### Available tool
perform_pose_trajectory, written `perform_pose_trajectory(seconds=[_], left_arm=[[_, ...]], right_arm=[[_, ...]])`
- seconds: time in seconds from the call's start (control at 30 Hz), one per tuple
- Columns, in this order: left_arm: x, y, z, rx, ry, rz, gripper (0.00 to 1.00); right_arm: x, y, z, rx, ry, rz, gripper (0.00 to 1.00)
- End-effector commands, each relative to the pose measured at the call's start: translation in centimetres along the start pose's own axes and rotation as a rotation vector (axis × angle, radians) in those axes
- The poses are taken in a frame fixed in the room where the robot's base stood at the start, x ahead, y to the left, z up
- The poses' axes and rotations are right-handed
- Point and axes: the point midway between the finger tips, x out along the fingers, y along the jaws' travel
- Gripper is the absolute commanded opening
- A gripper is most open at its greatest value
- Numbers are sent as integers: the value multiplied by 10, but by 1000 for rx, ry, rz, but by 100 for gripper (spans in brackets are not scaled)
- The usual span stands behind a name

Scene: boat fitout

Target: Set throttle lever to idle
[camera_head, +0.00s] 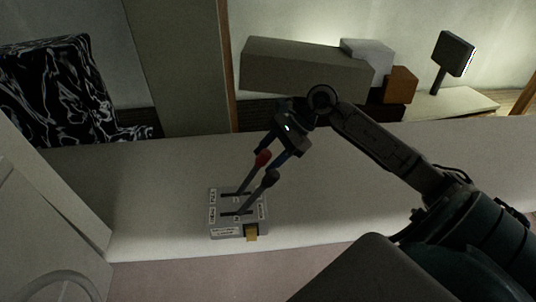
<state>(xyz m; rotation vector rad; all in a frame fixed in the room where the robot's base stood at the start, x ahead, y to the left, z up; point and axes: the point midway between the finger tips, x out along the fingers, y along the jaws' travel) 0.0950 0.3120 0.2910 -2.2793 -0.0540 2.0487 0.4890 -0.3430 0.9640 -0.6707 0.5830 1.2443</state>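A grey throttle control box (224,231) stands on the light counter, with two slots and small labels on its top. One lever has a red knob (263,158) and the other a black knob (271,178). Both levers lean up and to the right. My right gripper (275,152) is just above the knobs, pointing down, with its two fingers apart. One finger is at the red knob and partly overlaps it in this view; I cannot tell whether they touch. My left gripper is not in view.
The light counter (160,195) is mostly clear around the box. Behind it are a long grey box (300,68), a brown block (401,85) and a dark screen on a stand (453,54). A black-and-white patterned seat (50,85) is at the upper left.

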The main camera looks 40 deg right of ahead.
Motion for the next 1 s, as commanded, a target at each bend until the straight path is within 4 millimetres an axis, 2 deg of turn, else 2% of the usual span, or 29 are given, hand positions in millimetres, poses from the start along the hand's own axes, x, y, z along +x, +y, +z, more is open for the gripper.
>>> perform_pose_trajectory(seconds=[0.27,0.7,1.0], left_arm=[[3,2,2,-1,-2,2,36],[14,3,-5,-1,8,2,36],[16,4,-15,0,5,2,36]], right_arm=[[-8,0,0,-3,1,-2,49],[-55,0,-2,-1,5,-2,49],[-76,2,-4,0,4,1,49]])
